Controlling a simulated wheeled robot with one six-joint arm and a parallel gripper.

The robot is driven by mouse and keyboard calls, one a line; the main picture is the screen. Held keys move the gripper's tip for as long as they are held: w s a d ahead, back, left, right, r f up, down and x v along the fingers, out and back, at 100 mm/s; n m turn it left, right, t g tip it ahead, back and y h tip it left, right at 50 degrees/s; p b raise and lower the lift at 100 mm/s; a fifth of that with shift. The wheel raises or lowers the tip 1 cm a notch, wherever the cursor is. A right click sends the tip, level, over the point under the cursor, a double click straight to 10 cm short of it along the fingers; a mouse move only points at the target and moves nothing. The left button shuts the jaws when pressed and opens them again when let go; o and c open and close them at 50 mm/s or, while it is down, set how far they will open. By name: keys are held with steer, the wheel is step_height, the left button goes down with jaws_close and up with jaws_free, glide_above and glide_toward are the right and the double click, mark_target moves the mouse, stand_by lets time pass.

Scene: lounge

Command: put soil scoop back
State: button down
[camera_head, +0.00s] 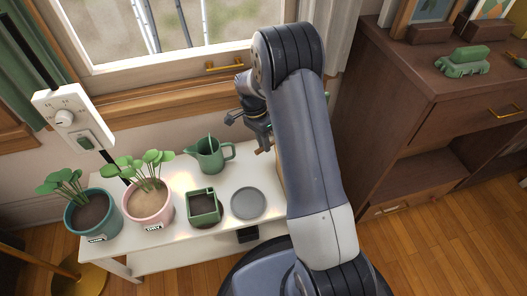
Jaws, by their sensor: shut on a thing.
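My gripper (264,143) is at the back right of the white table (165,240), partly hidden behind my own arm. It is shut on what looks like the soil scoop. Only a small brown, wood-like piece (263,151) of it shows at the fingertips; the rest is hidden by the gripper and arm. A square green container (204,220) with dark soil in it stands near the table's front, left of the gripper.
A green watering can (210,158) and a round grey dish (248,203) stand on the table. A pink pot (153,210) and a teal pot (100,225) hold plants at left. A brown cabinet (430,110) stands right, and a window sill (160,98) lies behind.

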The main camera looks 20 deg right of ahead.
steer(key=shift+f+b, duration=0.55)
steer(key=shift+f, duration=1.4)
steer(key=shift+f, duration=0.1)
steer(key=c, duration=1.4)
jaws_free()
steer(key=p+v, duration=0.4)
steer(key=v, duration=0.8)
